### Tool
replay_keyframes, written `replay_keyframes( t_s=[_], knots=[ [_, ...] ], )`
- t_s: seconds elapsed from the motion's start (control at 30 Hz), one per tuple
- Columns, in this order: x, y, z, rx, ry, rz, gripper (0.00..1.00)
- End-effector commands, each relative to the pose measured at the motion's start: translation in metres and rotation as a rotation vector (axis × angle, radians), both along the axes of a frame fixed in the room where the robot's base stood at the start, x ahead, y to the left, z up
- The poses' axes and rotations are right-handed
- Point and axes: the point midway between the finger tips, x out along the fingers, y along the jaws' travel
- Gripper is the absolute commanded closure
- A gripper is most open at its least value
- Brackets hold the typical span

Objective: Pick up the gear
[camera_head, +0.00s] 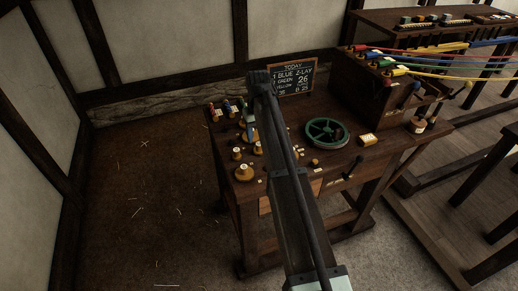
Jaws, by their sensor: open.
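Several small brass-coloured round pieces, some of which look like gears with pale hubs, sit on the left part of the wooden table; one (244,173) is at the front left. A larger green spoked wheel (326,133) lies flat right of my arm. They are too small to tell which one is the gear. My arm reaches over the table from the front, and its end bends down at the far left. My gripper (248,134) is open above or among the small pieces; its fingertips are small and dark. My arm hides part of the tabletop.
A chalkboard (292,78) stands at the table's back. Coloured spools or pegs (227,106) stand at the back left. A wooden box (378,90) with coloured ropes is at the right. A yellowish block (368,140) and a dark handle (352,167) are near the right front.

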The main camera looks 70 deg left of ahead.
Motion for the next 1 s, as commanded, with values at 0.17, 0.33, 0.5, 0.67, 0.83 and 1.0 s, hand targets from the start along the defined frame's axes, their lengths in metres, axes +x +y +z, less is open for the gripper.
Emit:
replay_keyframes(
  t_s=[0.17,0.33,0.5,0.67,0.83,1.0],
  knots=[
    [0.001,0.000,-0.008,-0.001,0.000,0.000,0.44],
    [0.002,0.000,-0.026,-0.001,0.000,0.000,0.44],
    [0.003,0.000,-0.048,-0.001,0.000,0.000,0.44],
    [0.003,0.000,-0.055,0.000,0.000,0.000,0.44],
    [0.003,0.000,-0.055,0.000,0.000,0.000,0.46],
    [0.003,0.000,-0.055,0.000,0.000,0.000,0.62]
  ],
)
